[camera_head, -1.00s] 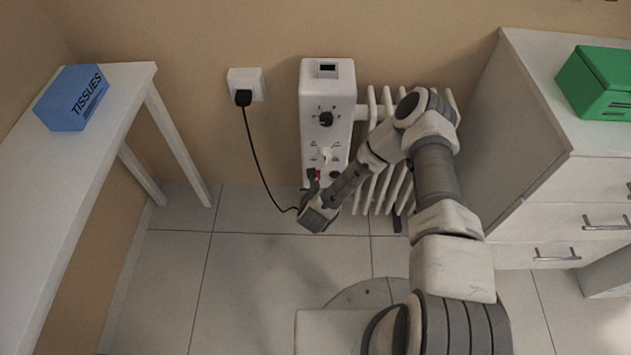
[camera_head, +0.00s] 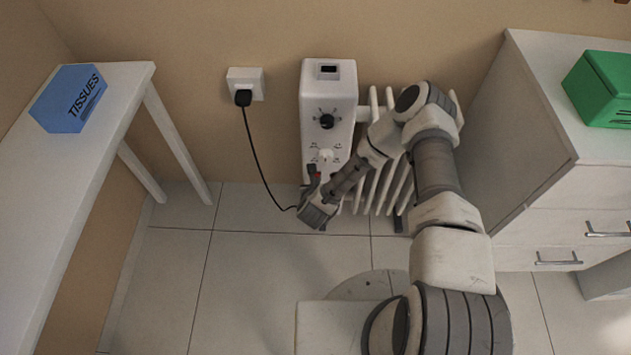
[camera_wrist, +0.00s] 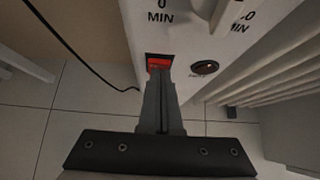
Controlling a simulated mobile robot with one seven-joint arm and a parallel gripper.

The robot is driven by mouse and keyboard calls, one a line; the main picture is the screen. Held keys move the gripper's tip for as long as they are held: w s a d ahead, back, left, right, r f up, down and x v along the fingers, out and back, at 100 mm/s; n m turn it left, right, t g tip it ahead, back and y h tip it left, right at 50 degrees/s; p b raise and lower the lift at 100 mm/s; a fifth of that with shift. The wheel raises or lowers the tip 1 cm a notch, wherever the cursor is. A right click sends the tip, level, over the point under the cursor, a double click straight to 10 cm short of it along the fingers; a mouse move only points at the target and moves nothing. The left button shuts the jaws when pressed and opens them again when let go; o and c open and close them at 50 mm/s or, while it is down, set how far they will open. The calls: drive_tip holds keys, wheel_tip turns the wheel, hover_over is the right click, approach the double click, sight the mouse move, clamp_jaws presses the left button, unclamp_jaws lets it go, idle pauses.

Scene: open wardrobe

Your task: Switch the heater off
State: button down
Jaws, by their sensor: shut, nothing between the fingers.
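The white heater (camera_head: 313,90) stands against the wall, with dials on its front panel and fins to the right. Its red rocker switch (camera_wrist: 158,62) is low on the panel in the wrist view. The tips cover the switch's lower part. In the head view, my gripper (camera_head: 312,184) is at the panel's lower end, by the red spot.
A black cord runs from the plug (camera_head: 243,97) in the wall socket (camera_head: 257,80) down toward the heater. A white table (camera_head: 113,95) with a blue tissue box (camera_head: 70,98) is at left. White drawers (camera_head: 545,205) with a green box (camera_head: 600,85) stand at right. Floor at left is clear.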

drive_tip(key=shift+w+r+g, duration=0.15)
drive_tip(key=shift+w+g, duration=0.1)
drive_tip(key=shift+g, duration=0.05)
drive_tip(key=shift+r, duration=0.1)
drive_tip(key=shift+r+p, duration=0.7)
drive_tip(key=shift+s, duration=0.15)
